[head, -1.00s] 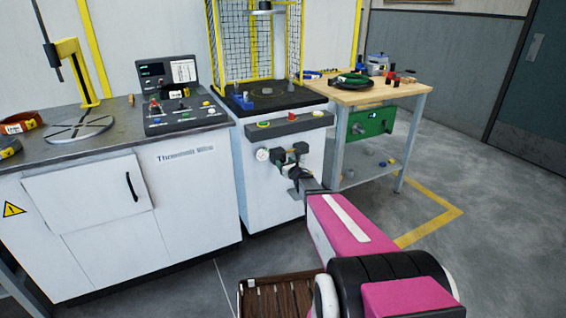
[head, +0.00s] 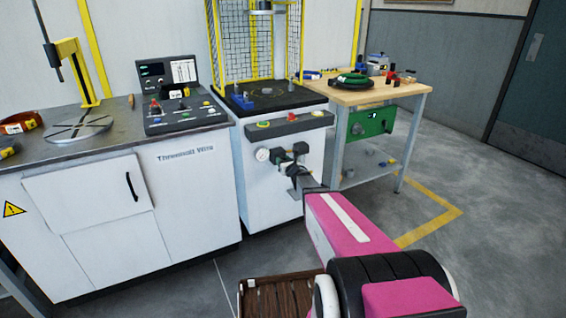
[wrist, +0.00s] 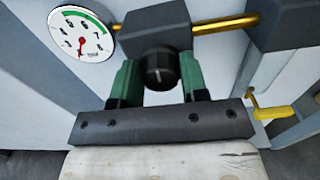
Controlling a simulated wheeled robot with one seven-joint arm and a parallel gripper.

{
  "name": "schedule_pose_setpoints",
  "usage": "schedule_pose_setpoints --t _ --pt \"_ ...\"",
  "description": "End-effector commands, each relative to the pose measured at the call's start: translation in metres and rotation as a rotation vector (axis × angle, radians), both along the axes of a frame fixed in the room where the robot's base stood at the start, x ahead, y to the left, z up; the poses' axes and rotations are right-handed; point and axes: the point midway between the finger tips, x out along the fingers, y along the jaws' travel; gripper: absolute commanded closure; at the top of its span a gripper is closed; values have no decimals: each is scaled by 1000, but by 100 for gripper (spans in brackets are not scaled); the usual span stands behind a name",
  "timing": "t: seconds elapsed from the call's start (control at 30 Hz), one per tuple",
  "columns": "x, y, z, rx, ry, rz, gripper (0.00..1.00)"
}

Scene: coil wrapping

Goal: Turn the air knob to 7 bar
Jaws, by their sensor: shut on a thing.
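The air knob (wrist: 161,68) is a black ridged knob under a dark regulator block (wrist: 155,25) in the wrist view. My gripper (wrist: 158,82) has its green fingers on either side of the knob, shut on it. The round pressure gauge (wrist: 80,34) with a green arc and a red needle is at the upper left. Its figures are too small to read surely. In the head view the gauge (head: 262,155) sits on the front of the white press cabinet, left of my gripper (head: 292,168). The knob is hidden there by my gripper.
A yellow pipe (wrist: 225,24) runs from the regulator to another dark block (wrist: 283,22). A yellow lever (wrist: 273,112) is at the right. In the head view, a panel with buttons (head: 290,125) is above the gripper, and a wooden table (head: 375,95) stands at the right.

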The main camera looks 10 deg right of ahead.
Motion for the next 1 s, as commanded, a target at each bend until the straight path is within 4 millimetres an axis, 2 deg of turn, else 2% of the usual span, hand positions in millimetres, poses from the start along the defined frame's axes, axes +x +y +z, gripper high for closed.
schedule_pose_setpoints --t 0.27,1.0 --pt "0 -1 0 156 50 0 83" --pt "1 -3 -1 819 265 0 83"
